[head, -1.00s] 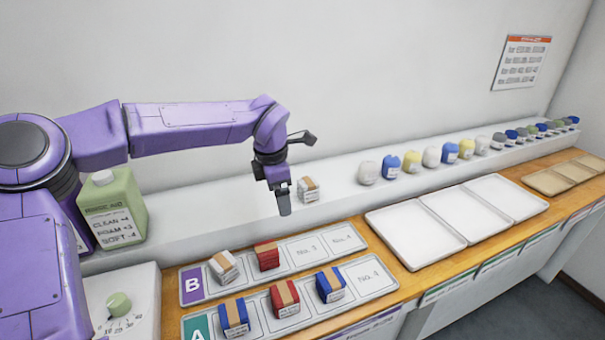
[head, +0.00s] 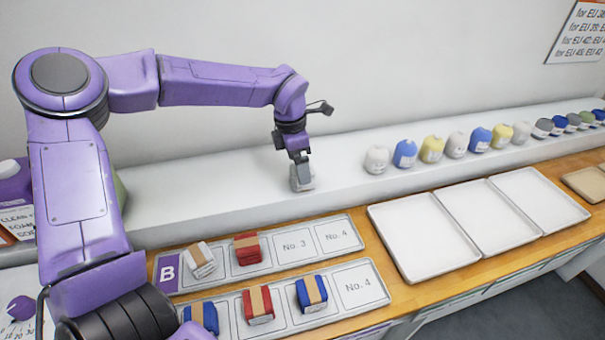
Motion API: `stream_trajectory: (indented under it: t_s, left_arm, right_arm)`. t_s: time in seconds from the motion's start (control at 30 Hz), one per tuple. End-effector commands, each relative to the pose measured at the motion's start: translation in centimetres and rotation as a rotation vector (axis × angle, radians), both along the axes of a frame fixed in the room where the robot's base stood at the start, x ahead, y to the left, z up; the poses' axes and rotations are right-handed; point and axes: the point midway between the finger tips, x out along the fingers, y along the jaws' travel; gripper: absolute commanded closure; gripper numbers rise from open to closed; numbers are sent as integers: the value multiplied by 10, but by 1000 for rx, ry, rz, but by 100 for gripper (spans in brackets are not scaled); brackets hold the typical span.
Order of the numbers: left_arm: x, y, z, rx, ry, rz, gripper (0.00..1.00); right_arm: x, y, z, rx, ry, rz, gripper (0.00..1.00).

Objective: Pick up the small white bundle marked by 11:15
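A small white bundle (head: 302,185) is on the white ledge at the back, mostly hidden behind my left gripper (head: 301,172). The gripper points down and its fingers are at the bundle. I cannot tell whether they are closed on it. Another small white bundle (head: 201,265) with a tan band lies in the first place of tray B (head: 282,266). The markings on both white bundles are too small to read. My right gripper is not in view.
Tray B also holds a red bundle (head: 247,252). The front tray (head: 357,286) holds blue and red bundles, with place No. 4 empty. Several round bundles stand along the ledge to the right. Three joined white trays (head: 420,240) are empty.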

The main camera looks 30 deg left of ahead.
Motion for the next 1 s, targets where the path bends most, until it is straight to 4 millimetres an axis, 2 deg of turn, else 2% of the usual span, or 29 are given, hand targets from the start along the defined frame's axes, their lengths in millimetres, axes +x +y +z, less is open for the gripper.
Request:
stream_trajectory:
  t_s: [0.1, 0.2, 0.47, 0.63, 1.0]
  left_arm:
    - [2, -2, -21, 3, 9, -4, 12]
    - [6, -5, -38, 3, 8, -5, 12]
    - [7, -5, -44, 1, 4, -4, 12]
    - [7, -5, -44, 2, 5, -4, 67]
    - [7, -6, -40, 2, 5, -6, 68]
  right_arm:
    - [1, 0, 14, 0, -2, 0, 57]
    - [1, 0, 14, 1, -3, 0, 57]
    - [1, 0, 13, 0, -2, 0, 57]
    - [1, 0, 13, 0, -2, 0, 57]
    - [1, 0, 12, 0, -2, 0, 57]
